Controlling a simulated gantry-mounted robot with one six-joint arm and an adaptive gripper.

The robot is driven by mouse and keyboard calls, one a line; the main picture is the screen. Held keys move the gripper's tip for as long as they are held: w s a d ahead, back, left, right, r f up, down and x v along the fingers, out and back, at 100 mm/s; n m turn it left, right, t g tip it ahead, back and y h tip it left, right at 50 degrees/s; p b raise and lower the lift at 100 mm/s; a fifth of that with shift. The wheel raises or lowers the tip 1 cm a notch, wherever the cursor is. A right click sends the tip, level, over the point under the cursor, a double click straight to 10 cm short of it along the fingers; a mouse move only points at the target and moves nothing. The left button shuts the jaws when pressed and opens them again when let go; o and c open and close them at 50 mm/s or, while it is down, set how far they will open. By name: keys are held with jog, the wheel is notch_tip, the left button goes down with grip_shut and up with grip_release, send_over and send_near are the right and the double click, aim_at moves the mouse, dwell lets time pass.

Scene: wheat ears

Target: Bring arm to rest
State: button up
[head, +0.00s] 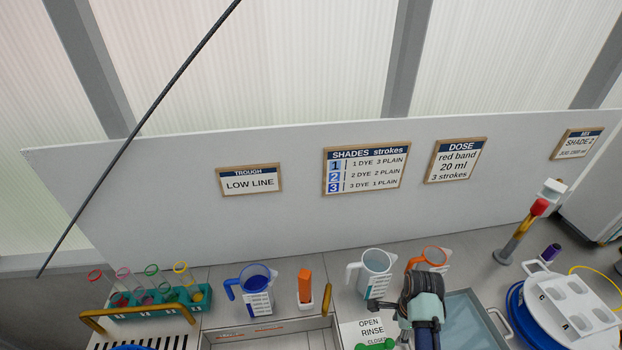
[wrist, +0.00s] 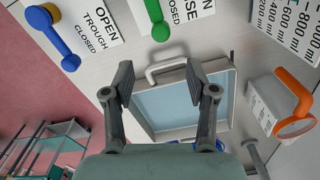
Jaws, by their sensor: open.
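My gripper (wrist: 158,78) is open in the wrist view, with its two dark fingers spread apart and nothing between them. Beyond the fingers is a metal trough (wrist: 228,120) with a handle and pale blue liquid. In the head view my arm is at the bottom right of centre, and my gripper (head: 384,304) is left of its dark wrist. It is above the bench by the OPEN RINSE label (head: 371,326) and the blue-grey trough (head: 462,318). The arm hides part of the bench.
A blue-handled jug (head: 257,284), a clear white-handled jug (head: 374,270) and an orange-rimmed jug (head: 432,257) stand along the back. A test-tube rack (head: 160,302) is at left. Blue (wrist: 70,62) and green (wrist: 161,31) levers lie near the fingers. A white sign board (head: 310,220) stands behind.

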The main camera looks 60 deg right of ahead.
jog(key=shift+w, duration=0.1)
jog(key=w+a+r+n+t+h+p, duration=0.1)
jog(key=w+a+r+n+t+h, duration=0.15)
jog(key=w+a+r+n, duration=0.7)
jog(key=w+a+r+n+t+h+p, duration=0.1)
jog(key=w+a+r+n+t, duration=0.35)
jog(key=w, duration=0.75)
jog(key=a+r+n+t+y, duration=0.1)
jog(key=a+r+n, duration=0.4)
jog(key=a, duration=0.5)
jog(key=w+a+r+n+t+y+p, duration=0.1)
jog(key=a+r+n+t, duration=0.2)
jog(key=a+r+n, duration=0.3)
jog(key=w+a+r+n+t+y+p, duration=0.1)
jog(key=a+r+n, duration=0.4)
jog(key=a, duration=0.8)
notch_tip(320, 180, up, 3)
jog(key=shift+a+f+n+t, duration=0.1)
jog(key=shift+a+n+t, duration=0.2)
jog(key=shift+a+t, duration=0.1)
jog(key=shift+w+d+y, duration=0.1)
jog(key=shift+y, duration=0.15)
